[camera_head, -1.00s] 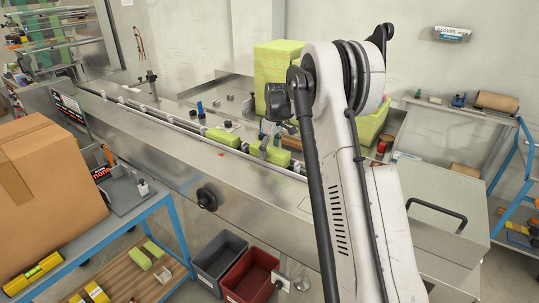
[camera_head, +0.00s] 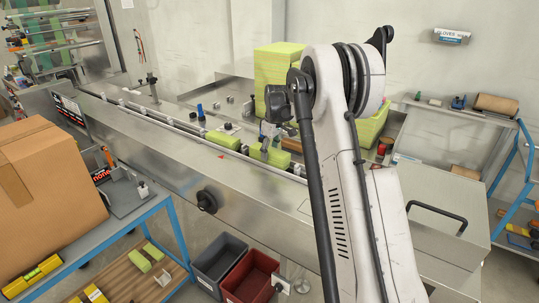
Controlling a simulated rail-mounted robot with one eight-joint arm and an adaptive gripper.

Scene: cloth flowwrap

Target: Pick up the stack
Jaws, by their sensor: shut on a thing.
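A yellow-green cloth stack (camera_head: 277,157) is at the right part of the wrapper's infeed channel, just left of my arm. My gripper (camera_head: 265,146) is shut on this stack. Only a small grey part of the gripper shows, and my arm hides the rest. Another yellow-green stack (camera_head: 223,139) lies in the channel to the left, apart from the held one.
A tall pile of yellow-green cloths (camera_head: 275,65) stands behind, partly hidden by my arm. The steel machine top (camera_head: 150,128) runs along the channel. A cardboard box (camera_head: 45,185) stands at left. Grey (camera_head: 218,254) and red (camera_head: 250,278) bins sit below.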

